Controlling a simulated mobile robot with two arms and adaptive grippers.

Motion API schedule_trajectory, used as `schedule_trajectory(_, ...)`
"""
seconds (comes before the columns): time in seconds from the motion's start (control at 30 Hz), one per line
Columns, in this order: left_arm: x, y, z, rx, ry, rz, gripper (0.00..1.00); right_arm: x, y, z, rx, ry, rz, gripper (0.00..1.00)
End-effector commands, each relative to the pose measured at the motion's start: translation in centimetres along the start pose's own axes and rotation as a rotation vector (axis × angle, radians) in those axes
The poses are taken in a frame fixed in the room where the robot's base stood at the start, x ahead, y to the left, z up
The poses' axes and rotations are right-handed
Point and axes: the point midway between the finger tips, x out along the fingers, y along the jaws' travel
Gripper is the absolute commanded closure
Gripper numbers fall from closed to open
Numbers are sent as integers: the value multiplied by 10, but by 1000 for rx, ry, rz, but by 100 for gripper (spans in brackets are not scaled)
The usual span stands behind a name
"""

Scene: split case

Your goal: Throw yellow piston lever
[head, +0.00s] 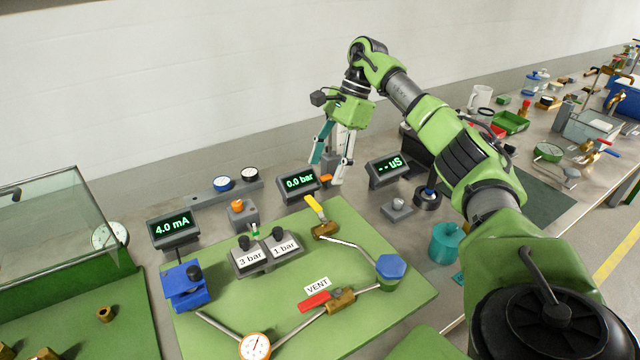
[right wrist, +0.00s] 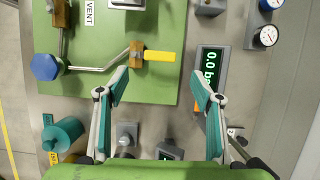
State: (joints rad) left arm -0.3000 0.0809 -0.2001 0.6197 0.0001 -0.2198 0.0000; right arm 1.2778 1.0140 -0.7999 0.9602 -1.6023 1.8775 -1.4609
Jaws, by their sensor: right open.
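The yellow piston lever (head: 315,207) sits on a brass valve (head: 325,230) near the back of the green board (head: 380,240). In the right wrist view the lever (right wrist: 160,56) lies just beyond the fingertips, roughly between them in line, and not touched. My right gripper (head: 328,172) is open and empty, pointing down behind the lever and above it. Its spread fingers also show in the wrist view (right wrist: 160,82). My left gripper is not in view.
A red VENT lever (head: 316,301) is at the front of the board. The 0.0 bar display (head: 299,182) stands close behind the yellow lever, and the uS display (head: 388,169) is to its right.

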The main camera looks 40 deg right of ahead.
Motion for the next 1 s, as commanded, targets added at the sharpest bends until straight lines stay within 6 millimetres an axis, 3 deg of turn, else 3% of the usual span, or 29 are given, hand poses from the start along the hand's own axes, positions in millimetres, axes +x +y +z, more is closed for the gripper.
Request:
schedule_trajectory(0.1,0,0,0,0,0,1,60,-20,-1,1,0,-2,-2,40)
schedule_trajectory(0.23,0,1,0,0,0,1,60,-32,0,0,-1,0,1,40)
schedule_trajectory(0.87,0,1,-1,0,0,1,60,-36,0,0,-1,0,3,40)
schedule_trajectory(1.0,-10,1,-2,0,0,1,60,-46,0,4,-1,0,2,40)
